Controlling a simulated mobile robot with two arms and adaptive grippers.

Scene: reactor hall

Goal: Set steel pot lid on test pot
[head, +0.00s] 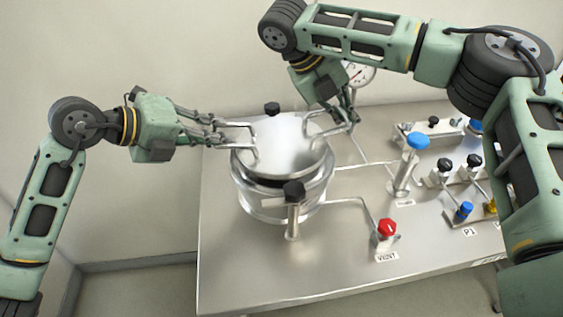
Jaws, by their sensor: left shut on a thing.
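The steel pot lid (285,145) is a shiny round disc with a bent handle on its left and another on its right. It is over the test pot (262,206), a steel cylinder on the bench. A dark gap shows between lid and pot at the front, and the lid looks slightly raised. My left gripper (222,128) is shut on the lid's left handle. My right gripper (347,122) is at the lid's right handle. Its fingers overlap the handle, and I cannot tell whether they are closed on it.
A post with a black knob (294,192) stands close in front of the pot, and another black knob (272,108) shows behind. A red VENT valve (387,230), a blue-topped valve (417,141) and pipes are to the right. The steel bench (235,270) is bare at front left.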

